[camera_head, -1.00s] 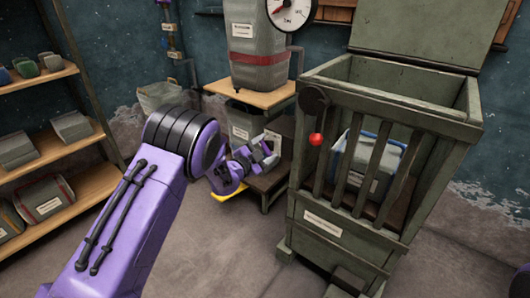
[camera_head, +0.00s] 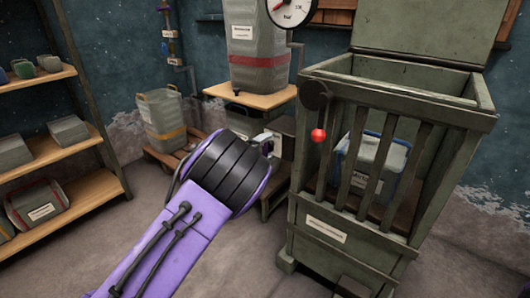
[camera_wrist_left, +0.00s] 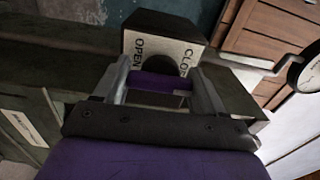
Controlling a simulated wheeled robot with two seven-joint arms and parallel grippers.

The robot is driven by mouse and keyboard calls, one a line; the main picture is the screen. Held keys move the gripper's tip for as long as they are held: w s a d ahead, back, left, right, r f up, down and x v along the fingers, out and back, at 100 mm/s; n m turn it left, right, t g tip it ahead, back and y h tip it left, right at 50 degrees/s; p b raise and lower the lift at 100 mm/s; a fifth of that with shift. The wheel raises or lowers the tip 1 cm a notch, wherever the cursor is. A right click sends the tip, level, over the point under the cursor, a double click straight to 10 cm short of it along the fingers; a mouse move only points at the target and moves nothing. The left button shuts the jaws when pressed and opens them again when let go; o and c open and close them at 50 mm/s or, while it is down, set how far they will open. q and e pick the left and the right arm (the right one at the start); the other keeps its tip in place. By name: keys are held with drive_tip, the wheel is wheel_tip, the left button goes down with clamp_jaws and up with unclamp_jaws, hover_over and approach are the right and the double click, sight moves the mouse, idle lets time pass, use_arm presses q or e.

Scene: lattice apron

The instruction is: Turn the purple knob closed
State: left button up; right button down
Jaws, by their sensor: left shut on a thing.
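The purple knob (camera_wrist_left: 158,82) shows in the left wrist view as a bar between my gripper's two fingers, in front of a dark box (camera_wrist_left: 165,22) with a pale plate. The plate (camera_wrist_left: 140,50) reads OPEN on the left and CLOSE, partly covered, on the right. My left gripper (camera_wrist_left: 160,78) is shut on the knob. In the head view my left gripper (camera_head: 265,142) reaches the pale plate under the wooden shelf, and my wrist hides much of it; I cannot make out the knob there. My right gripper is not in view.
A green slatted crate (camera_head: 325,230) with a red ball-ended lever (camera_head: 318,135) stands close on the right. A grey tank (camera_head: 258,55) stands on the wooden shelf (camera_head: 250,96) above. A bin (camera_head: 160,118) stands behind on the left. Shelving (camera_head: 100,190) lines the left side.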

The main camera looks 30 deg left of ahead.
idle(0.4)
use_arm(q)
drive_tip(key=o, duration=1)
drive_tip(key=shift+o, duration=0.2)
drive_tip(key=shift+s, duration=0.15)
drive_tip(key=s+a+p, duration=0.1)
drive_tip(key=s+a, duration=0.1)
drive_tip(key=s, duration=0.8)
